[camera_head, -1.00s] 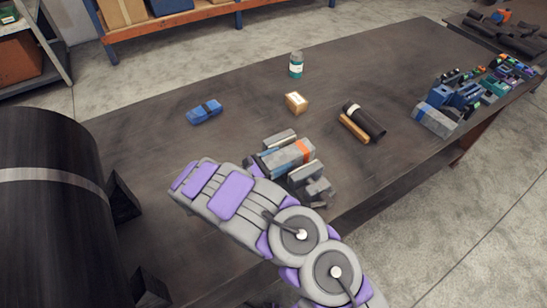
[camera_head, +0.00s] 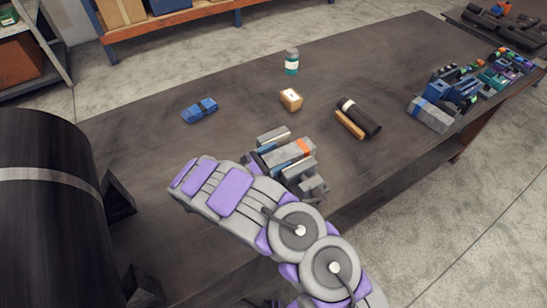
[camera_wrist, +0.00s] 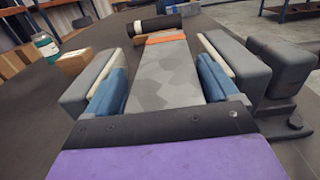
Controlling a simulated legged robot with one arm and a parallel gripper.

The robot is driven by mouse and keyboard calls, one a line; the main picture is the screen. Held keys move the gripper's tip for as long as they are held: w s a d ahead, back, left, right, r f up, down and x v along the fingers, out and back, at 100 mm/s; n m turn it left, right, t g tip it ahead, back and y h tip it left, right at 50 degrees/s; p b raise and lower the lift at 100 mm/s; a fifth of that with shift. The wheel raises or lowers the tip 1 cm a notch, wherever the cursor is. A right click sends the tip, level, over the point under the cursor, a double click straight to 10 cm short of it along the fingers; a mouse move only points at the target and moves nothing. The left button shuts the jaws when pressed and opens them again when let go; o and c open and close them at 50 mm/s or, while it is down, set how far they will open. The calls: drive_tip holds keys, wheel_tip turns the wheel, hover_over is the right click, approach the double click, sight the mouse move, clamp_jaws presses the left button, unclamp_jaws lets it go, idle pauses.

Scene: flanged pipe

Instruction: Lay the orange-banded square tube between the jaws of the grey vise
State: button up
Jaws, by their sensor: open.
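The grey square tube (camera_wrist: 160,78) with its orange band (camera_wrist: 165,40) lies lengthwise between the two jaws of the grey vise. In the wrist view the left vise jaw (camera_wrist: 82,88) and right vise jaw (camera_wrist: 238,68) stand on either side, with gaps beside the tube. My gripper (camera_wrist: 162,80) is open, its blue fingers on both sides of the tube, inside the vise jaws. In the head view the tube (camera_head: 286,152) sits between the vise jaws (camera_head: 299,170), band toward the right. My arm hides the tube's near end and most of my gripper there.
Beyond the vise lie a blue object (camera_head: 199,111), a cardboard box (camera_head: 290,99), a green-and-white bottle (camera_head: 292,62), and a black roll (camera_head: 361,117) beside a tan bar (camera_head: 349,125). Several blocks and tools (camera_head: 455,92) crowd the right. A large dark cylinder (camera_head: 45,220) stands left.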

drive_tip(key=shift+s+a+f, duration=0.1)
drive_tip(key=shift+s, duration=0.05)
drive_tip(key=shift+s+a, duration=0.2)
drive_tip(key=shift+a, duration=0.15)
drive_tip(key=p+v, duration=0.2)
drive_tip(key=v, duration=1.4)
drive_tip(key=shift+a, duration=0.2)
